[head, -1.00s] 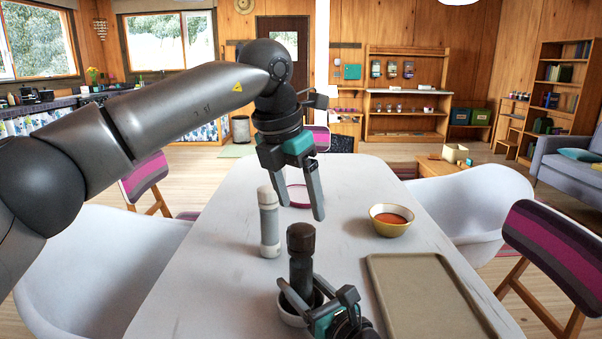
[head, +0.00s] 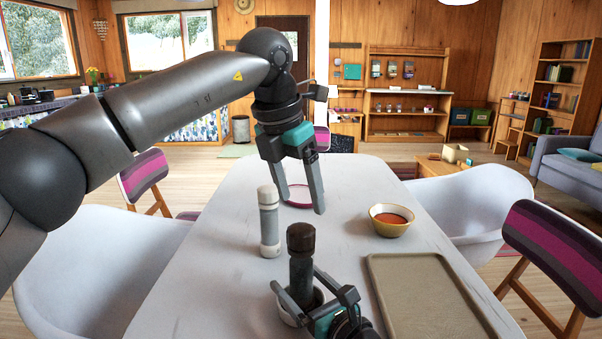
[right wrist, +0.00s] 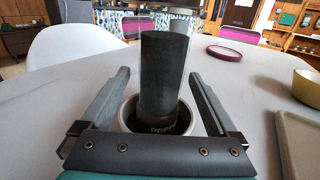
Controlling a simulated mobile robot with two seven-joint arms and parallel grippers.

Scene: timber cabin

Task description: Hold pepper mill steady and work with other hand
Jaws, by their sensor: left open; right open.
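My left gripper (head: 302,208) is open and empty above the table, higher than and beyond the mill's top.
A white and grey cylindrical shaker (head: 269,222) stands left of the mill. A yellow bowl of orange-red contents (head: 391,220) and a beige tray (head: 425,300) are on the right. A pink-rimmed round dish (head: 298,196) lies behind. White chairs flank the table (head: 200,290).

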